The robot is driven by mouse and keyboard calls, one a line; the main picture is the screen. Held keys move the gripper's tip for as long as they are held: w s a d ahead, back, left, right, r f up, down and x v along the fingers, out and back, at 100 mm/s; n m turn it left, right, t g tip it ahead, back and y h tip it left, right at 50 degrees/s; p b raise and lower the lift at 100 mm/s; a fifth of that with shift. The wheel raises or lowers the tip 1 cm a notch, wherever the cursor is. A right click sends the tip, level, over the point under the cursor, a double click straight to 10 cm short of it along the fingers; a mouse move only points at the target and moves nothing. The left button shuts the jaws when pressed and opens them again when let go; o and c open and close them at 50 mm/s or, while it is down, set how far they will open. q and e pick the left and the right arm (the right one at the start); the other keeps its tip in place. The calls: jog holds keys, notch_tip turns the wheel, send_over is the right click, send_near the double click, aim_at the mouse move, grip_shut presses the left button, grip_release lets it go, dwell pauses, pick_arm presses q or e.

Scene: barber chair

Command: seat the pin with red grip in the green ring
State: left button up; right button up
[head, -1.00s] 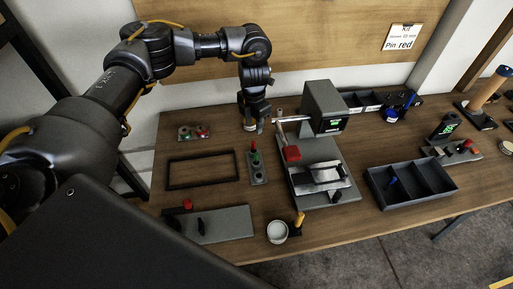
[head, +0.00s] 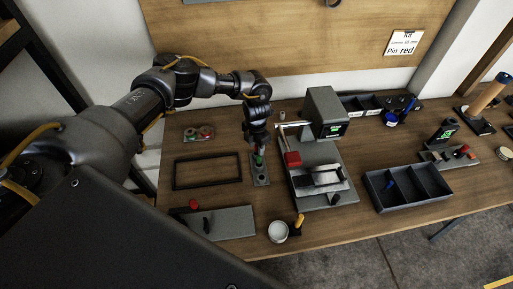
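A small grey block (head: 261,181) stands in the middle of the table, left of the grey machine. A green part (head: 258,161) shows at its upper end, just under my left gripper (head: 258,148). The red-grip pin, which stood at this block's back end a second ago, is now mostly hidden by my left gripper. I cannot tell whether the fingers are open or shut on it. A small plate (head: 198,133) with a red and a green round part lies at the back left. My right gripper is not in view.
A black frame (head: 206,186) lies left of the block. The grey machine (head: 325,112), with a red block (head: 293,159), stands close on the right. A white cup (head: 278,231) and grey plate (head: 228,221) are in front. A divided tray (head: 380,208) is farther right.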

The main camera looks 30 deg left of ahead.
pick_arm(q)
jog(key=shift+f, duration=0.1)
jog(key=shift+c, duration=0.2)
grip_shut()
